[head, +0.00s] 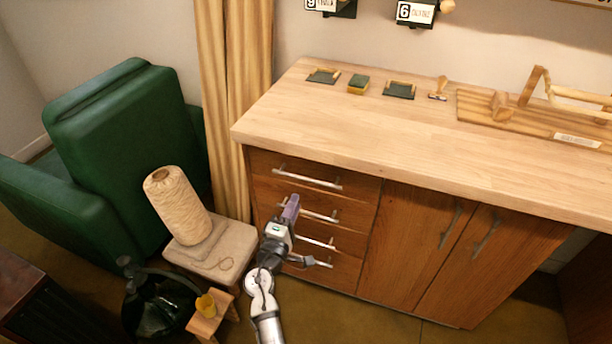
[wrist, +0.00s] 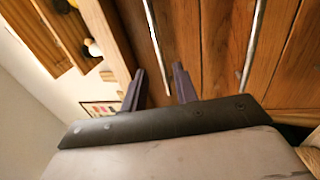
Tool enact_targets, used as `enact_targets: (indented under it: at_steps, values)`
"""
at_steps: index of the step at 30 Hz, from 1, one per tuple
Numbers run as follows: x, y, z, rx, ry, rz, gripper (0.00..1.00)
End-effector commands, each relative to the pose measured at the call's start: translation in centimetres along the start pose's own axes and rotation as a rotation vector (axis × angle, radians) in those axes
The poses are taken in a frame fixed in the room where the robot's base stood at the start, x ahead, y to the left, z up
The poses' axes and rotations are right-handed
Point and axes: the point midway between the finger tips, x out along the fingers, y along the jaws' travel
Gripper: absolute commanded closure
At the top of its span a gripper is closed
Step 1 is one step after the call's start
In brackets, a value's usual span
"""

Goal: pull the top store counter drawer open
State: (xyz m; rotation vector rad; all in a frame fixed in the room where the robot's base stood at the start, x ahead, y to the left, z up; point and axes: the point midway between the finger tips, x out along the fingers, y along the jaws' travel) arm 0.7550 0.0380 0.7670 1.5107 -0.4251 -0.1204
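The wooden store counter has a column of several drawers at its left end. The top drawer (head: 352,188) sits flush under the worktop, shut, with a silver bar handle (head: 307,178). My gripper (head: 292,203) is in front of the drawers, just below the top handle, and partly covers the second drawer's handle (head: 318,215). In the wrist view my gripper (wrist: 159,82) has its two dark fingers apart, with nothing held. The top handle (wrist: 154,40) runs between the lines of the fingers there; contact cannot be told. The second handle (wrist: 254,45) lies to the right.
The worktop (head: 400,140) overhangs the drawers. Two cupboard doors (head: 420,250) are on the right. A stool (head: 232,243) with a large twine spool (head: 178,203) stands left of my arm, near a green armchair (head: 125,135). Some floor is open below the cupboards.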

Motion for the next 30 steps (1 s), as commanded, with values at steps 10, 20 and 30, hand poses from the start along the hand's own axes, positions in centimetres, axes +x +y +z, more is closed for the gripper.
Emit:
enact_targets:
  at_steps: [10,20,30]
  values:
    - [7.3,0.3,0.0,0.002,-0.001,0.000,0.71]
    - [9.7,0.1,0.0,0.002,0.001,0.000,0.71]
    - [9.7,0.1,-0.1,0.003,0.001,0.000,0.85]
